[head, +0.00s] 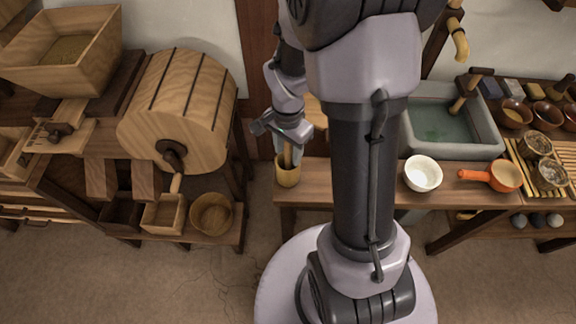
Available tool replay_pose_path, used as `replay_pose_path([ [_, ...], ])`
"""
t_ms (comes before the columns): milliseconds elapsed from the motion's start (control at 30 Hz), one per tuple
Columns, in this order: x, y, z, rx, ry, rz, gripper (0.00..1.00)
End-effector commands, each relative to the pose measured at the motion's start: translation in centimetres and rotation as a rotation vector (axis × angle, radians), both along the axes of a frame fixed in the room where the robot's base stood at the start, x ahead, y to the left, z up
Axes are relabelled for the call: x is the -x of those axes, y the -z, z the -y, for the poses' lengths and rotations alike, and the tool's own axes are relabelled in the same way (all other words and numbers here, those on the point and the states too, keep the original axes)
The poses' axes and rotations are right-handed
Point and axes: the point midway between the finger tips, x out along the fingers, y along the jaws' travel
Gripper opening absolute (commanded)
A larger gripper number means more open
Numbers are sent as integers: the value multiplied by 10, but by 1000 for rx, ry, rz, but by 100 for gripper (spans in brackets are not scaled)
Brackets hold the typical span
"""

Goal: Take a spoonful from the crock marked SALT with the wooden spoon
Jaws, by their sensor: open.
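My gripper (287,143) is open just above a small wooden cup (288,176) at the left end of the bench. A thin wooden handle (288,157) stands up out of the cup, between or right beside my fingertips; I cannot tell which. It may be the wooden spoon, but its lower end is hidden in the cup. No mark reading SALT is legible. Two round pots with greyish contents, one behind (535,145) and one in front (550,175), stand on a slatted rack at the right; I cannot tell whether either is the salt crock.
A white bowl (422,173) and an orange pan (503,176) stand on the bench (455,194). A stone sink (487,136) with water lies behind them. A wooden drum (190,110) with a crank stands at the left. My arm hides the bench's middle.

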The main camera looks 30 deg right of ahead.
Motion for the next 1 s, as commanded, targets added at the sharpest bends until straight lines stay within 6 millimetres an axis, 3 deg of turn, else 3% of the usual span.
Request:
replay_pose_path([
  [100,0,-3,0,0,0,1,43],
  [333,0,-3,0,0,0,1,0],
  [667,0,-6,0,1,0,1,0],
  [1000,-1,-89,0,0,0,3,0],
])
